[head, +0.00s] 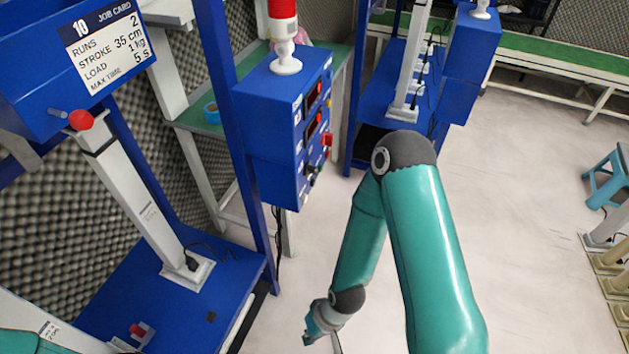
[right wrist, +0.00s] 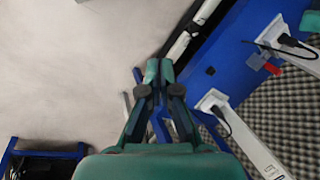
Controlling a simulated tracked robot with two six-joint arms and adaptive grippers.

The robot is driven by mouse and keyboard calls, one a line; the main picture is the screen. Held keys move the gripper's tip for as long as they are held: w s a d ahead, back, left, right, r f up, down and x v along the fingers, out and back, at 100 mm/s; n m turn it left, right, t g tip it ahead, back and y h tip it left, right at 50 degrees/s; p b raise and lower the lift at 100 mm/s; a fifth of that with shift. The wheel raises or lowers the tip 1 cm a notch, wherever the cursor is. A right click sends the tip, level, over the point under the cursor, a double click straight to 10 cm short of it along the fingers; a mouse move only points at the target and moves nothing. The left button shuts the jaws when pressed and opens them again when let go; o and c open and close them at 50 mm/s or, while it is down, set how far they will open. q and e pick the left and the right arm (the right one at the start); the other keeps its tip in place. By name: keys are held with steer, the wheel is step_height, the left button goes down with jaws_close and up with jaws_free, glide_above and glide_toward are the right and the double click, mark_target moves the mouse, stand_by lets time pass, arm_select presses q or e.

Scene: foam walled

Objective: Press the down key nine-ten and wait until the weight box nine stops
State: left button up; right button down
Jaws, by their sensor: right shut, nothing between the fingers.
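A blue control box (head: 270,110) with a red lamp on a white stem stands on a blue post. Its right-hand face carries small red displays, a red key (head: 327,139) and dark knobs; their labels are too small to read. A blue box with a card marked 10 (head: 40,75) hangs at the upper left beside a white column (head: 140,195). I cannot make out a box marked nine. My right gripper (head: 308,340) is low, well below the control box, shut and empty. It also shows in the right wrist view (right wrist: 158,68). My left gripper is out of view.
A blue base plate (head: 150,290) bears the white column, a cable and a small red switch (head: 137,330). Another blue rig (head: 385,75) stands behind. Grey foam covers the wall. A blue stool (head: 606,180) is at the right. The pale floor between is clear.

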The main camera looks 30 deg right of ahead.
mark_target(313, 182)
steer(key=w+d+f+m+t+h+b, duration=0.1)
steer(key=w+d+m+t+b, duration=0.25)
steer(key=w+d+b, duration=0.4)
steer(key=w+d+m+t+h+b, duration=0.15)
steer(key=w+d+t+b, duration=0.3)
steer(key=w+b, duration=0.5)
steer(key=w+d+r+m+t+h+b, duration=0.1)
steer(key=w+d+r+m+t+b, duration=0.1)
steer(key=d+r+b, duration=0.3)
steer(key=w+d+r+m+t+h+b, duration=0.1)
steer(key=w+d+r+m+t+b, duration=0.2)
steer(key=d+r, duration=0.5)
steer(key=shift+w+d+t+b, duration=0.75)
steer(key=shift+d+t+b, duration=0.15)
steer(key=shift+d+b, duration=0.2)
steer(key=shift+w+a+h, duration=0.1)
steer(key=shift+h, duration=0.15)
steer(key=w+a, duration=0.5)
steer(key=w, duration=0.1)
steer(key=shift+w+a, duration=0.3)
